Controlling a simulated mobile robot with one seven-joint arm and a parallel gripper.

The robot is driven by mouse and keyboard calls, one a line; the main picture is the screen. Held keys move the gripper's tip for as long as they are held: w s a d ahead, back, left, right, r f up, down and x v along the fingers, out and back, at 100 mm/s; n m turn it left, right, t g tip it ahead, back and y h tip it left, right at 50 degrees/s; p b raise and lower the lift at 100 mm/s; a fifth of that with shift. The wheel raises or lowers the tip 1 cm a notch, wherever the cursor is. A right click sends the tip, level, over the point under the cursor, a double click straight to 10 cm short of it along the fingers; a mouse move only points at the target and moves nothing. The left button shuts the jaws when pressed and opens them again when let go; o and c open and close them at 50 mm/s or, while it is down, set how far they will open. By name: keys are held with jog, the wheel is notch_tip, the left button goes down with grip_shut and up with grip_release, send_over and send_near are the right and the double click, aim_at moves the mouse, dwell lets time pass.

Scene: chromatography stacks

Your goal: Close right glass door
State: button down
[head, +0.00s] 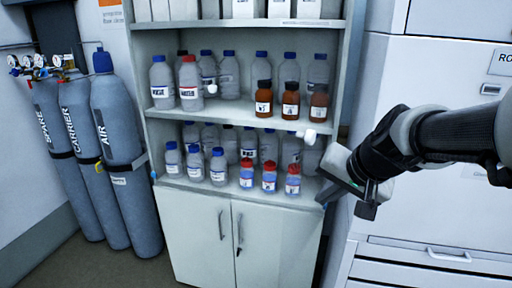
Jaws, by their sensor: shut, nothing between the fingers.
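The shelf cabinet (350,60) stands in the middle of the head view, with bottles on its upper shelves. Its right glass door is so clear that I cannot make out its pane or edges, nor tell how far it stands open. A small white knob (307,135) appears in front of the bottles on the right and may belong to that door. Another white knob (211,88) shows farther left. My gripper (350,196) is shut and empty, in front of the cabinet's right side at lower shelf height. I cannot tell whether it touches the glass.
Brown bottles (291,100) and red-capped bottles (269,177) stand near the shelf fronts. Solid lower doors (264,245) are closed. Gas cylinders (118,125) stand at left. A white unit (425,215) with a drawer handle is at right, close to my arm.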

aim_at(296, 200)
jog(key=shift+w+a+f+p, duration=0.15)
jog(key=shift+w+a+f, duration=0.15)
jog(key=shift+w+a, duration=0.3)
jog(key=shift+w+a+f+p, duration=0.1)
jog(key=shift+w+a+f, duration=0.2)
jog(key=shift+w+a, duration=0.3)
jog(key=shift+w+a+f+p, duration=0.15)
jog(key=shift+w+a+f, duration=0.15)
jog(key=shift+w+a, duration=0.3)
jog(key=shift+a, duration=0.1)
